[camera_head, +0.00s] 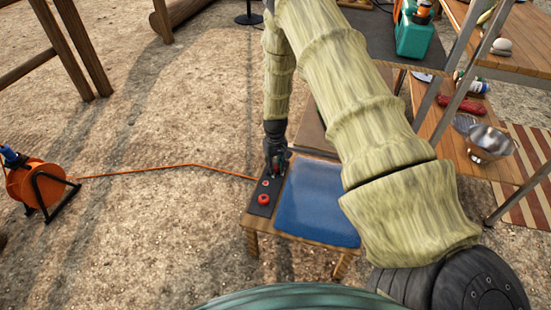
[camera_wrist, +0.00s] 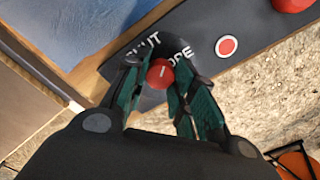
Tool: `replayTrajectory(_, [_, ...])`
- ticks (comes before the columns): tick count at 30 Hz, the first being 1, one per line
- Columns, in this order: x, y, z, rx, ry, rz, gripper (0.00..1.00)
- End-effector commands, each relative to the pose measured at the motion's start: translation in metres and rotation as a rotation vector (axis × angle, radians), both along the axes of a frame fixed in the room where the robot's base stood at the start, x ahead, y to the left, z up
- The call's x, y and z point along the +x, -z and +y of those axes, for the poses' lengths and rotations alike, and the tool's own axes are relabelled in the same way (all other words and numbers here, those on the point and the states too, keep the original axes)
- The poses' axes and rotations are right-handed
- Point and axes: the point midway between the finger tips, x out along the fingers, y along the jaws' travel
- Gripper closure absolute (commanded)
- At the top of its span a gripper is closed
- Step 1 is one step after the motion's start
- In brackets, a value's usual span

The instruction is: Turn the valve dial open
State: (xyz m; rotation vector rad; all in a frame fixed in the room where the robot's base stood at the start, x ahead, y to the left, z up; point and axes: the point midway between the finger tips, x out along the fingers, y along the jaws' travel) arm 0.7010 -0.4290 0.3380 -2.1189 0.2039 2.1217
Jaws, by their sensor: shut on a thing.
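The valve dial (camera_wrist: 160,73) is a small red knob with a white mark, on a dark panel (camera_wrist: 206,42) with white lettering, "SHUT" on one side and "OPE…" on the other. My gripper (camera_wrist: 158,80) has its green-padded fingers on either side of the knob, closed on it. In the head view my gripper (camera_head: 275,163) reaches down to the far end of the dark panel (camera_head: 263,200) on a small wooden table. The last letters of the open label are covered by a finger.
A red button (camera_head: 263,199) and a round white-ringed red one (camera_wrist: 227,46) sit on the same panel. A blue mat (camera_head: 318,205) covers the table beside it. An orange cable reel (camera_head: 36,180) stands on the ground at left. Shelves with a metal bowl (camera_head: 489,146) stand at right.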

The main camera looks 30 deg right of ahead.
Motion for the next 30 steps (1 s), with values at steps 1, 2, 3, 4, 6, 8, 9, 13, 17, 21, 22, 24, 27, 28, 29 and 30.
replayTrajectory(1, [0.0010,-0.0060,-0.0012,-0.002,0.042,-0.002,0.97])
replayTrajectory(2, [0.0011,-0.0058,-0.0012,-0.002,0.071,-0.002,0.97])
replayTrajectory(3, [0.0013,-0.0058,-0.0013,-0.003,0.108,-0.003,0.97])
replayTrajectory(4, [0.0015,-0.0058,-0.0013,-0.003,0.136,-0.002,0.97])
replayTrajectory(6, [0.0011,-0.0050,-0.0013,-0.003,0.201,-0.002,0.97])
replayTrajectory(8, [0.0014,-0.0048,-0.0013,-0.002,0.256,-0.004,0.97])
replayTrajectory(9, [0.0018,-0.0048,-0.0014,-0.002,0.289,-0.004,0.97])
replayTrajectory(13, [0.0017,-0.0037,-0.0013,-0.002,0.390,-0.004,0.97])
replayTrajectory(17, [0.0020,-0.0033,-0.0010,-0.002,0.474,-0.005,0.97])
replayTrajectory(21, [0.0022,-0.0023,-0.0008,-0.002,0.540,-0.005,0.97])
replayTrajectory(22, [0.0023,-0.0022,-0.0009,-0.002,0.552,-0.005,0.97])
replayTrajectory(24, [0.0025,-0.0019,-0.0008,-0.002,0.574,-0.005,0.97])
replayTrajectory(27, [0.0028,-0.0016,-0.0008,-0.001,0.598,-0.006,0.97])
replayTrajectory(28, [0.0028,-0.0016,-0.0007,-0.001,0.602,-0.006,0.97])
replayTrajectory(29, [0.0029,-0.0015,-0.0007,-0.001,0.606,-0.006,0.97])
replayTrajectory(30, [0.0030,-0.0014,-0.0007,-0.001,0.610,-0.006,0.97])
